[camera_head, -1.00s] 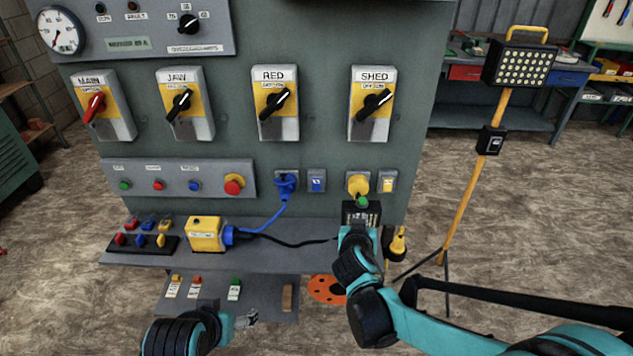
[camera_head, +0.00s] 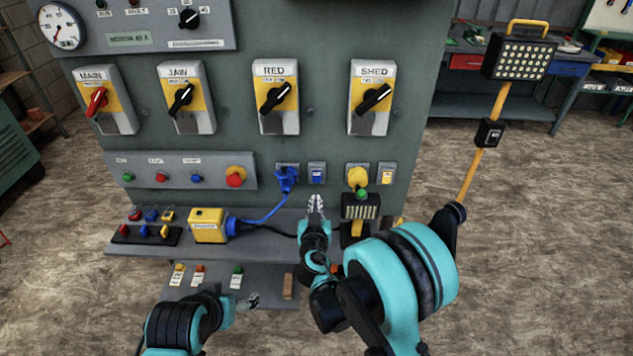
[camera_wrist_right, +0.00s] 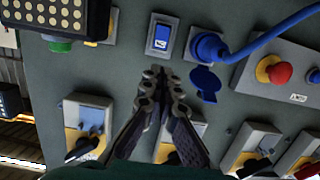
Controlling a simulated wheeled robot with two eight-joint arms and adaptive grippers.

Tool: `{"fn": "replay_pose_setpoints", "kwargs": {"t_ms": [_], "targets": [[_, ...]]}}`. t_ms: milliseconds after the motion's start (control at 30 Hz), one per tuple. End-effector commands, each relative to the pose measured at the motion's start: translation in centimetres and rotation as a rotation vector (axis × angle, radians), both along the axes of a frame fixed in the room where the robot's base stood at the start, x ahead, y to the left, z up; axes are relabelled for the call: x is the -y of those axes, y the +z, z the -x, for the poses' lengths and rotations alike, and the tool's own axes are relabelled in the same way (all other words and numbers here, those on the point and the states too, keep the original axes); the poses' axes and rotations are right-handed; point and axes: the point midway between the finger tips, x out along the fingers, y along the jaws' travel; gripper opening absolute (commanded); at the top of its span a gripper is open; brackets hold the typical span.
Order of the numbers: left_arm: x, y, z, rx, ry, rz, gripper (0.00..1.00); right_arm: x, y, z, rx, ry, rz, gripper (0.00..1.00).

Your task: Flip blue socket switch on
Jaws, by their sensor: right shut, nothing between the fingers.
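The blue socket switch (camera_head: 317,173) is a blue rocker in a grey housing on the panel. It stands right of the blue socket (camera_head: 287,177), which has a blue plug and cable in it. My right gripper (camera_head: 316,204) is shut and empty, just below the switch. In the right wrist view the switch (camera_wrist_right: 162,38) shows beyond the closed fingertips (camera_wrist_right: 161,82), with a visible gap in the picture. The exact distance to the panel is unclear. My left gripper (camera_head: 251,302) is low at the left of the shelf front; its finger gap is too small to judge.
A yellow socket (camera_head: 357,177) and yellow switch (camera_head: 387,174) are to the right. A small lamp (camera_head: 361,208) stands below them on the shelf. A yellow box (camera_head: 208,225) with a blue connector lies left. A red stop button (camera_head: 235,177) is on the panel.

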Motion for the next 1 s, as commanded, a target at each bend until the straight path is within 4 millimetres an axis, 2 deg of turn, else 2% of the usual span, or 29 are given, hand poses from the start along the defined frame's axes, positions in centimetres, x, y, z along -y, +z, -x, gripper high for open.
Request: {"fn": "replay_pose_setpoints", "kwargs": {"t_ms": [167,500,700,833,1000], "targets": [[0.0,-0.5,0.0,0.000,0.000,0.000,0.77,0.1,-0.4,-1.7,0.000,-0.001,0.000,0.00],[0.0,-2.2,0.0,0.000,0.000,0.000,0.77,0.4,-1.7,-8.7,-0.001,-0.002,-0.001,0.00],[0.0,-3.2,0.0,0.000,0.000,0.000,0.77,0.5,-2.2,-12.0,-0.001,-0.001,-0.001,0.00],[0.0,-3.6,0.0,0.000,0.000,0.000,0.77,0.5,-2.3,-13.2,-0.001,-0.001,0.000,0.00],[0.0,-3.6,0.0,0.000,0.000,0.000,0.77,0.5,-2.2,-13.8,0.000,-0.001,0.000,0.00]]}}
